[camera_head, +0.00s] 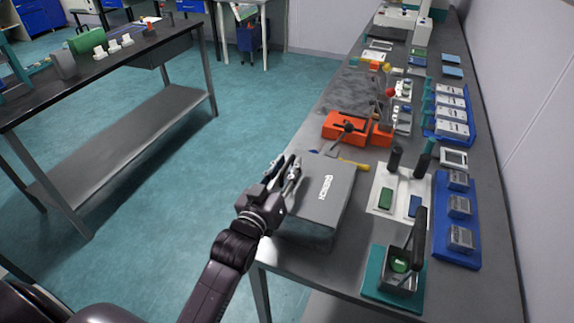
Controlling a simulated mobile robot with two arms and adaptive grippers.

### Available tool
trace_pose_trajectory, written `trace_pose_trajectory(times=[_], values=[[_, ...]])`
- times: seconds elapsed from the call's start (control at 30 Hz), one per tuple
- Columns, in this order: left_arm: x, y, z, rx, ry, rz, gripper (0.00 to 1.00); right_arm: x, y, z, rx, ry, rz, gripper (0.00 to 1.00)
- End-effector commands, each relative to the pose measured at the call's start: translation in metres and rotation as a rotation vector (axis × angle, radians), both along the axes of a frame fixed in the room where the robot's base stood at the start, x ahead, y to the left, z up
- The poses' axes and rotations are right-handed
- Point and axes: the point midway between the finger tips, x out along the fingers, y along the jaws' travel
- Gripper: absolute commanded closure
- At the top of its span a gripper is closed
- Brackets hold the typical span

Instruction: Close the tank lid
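A small metal tank (396,284) stands on a teal base (379,294) at the near right of the grey bench. Its dark lid (418,237) stands raised, close to upright, at the tank's right side. A green round thing (400,265) shows inside the tank. My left gripper (288,166) is over the left edge of a grey box, well to the left of the tank and apart from it. Its two fingers show a gap with nothing seen between them. My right gripper is not in view.
The grey box (322,192) lies between my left gripper and the tank. A white tray (384,209) with green and blue blocks is behind the tank. A blue tray (455,243) with metal boxes is to its right. Orange blocks (345,128) sit farther back.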

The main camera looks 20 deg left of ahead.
Motion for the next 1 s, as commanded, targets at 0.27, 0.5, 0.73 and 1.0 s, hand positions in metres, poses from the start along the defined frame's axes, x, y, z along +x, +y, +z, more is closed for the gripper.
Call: trace_pose_trajectory(times=[0.27,0.5,0.73,1.0], values=[[-0.013,0.000,0.000,0.001,-0.001,0.000,0.74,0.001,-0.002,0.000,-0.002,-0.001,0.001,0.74],[-0.055,0.000,-0.001,0.000,0.002,0.001,0.74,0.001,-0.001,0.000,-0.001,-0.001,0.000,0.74],[-0.094,0.001,-0.001,0.000,0.002,0.001,0.74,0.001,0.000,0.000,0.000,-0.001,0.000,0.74],[-0.118,0.001,0.000,0.000,0.001,0.001,0.74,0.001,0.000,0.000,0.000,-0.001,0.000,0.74]])
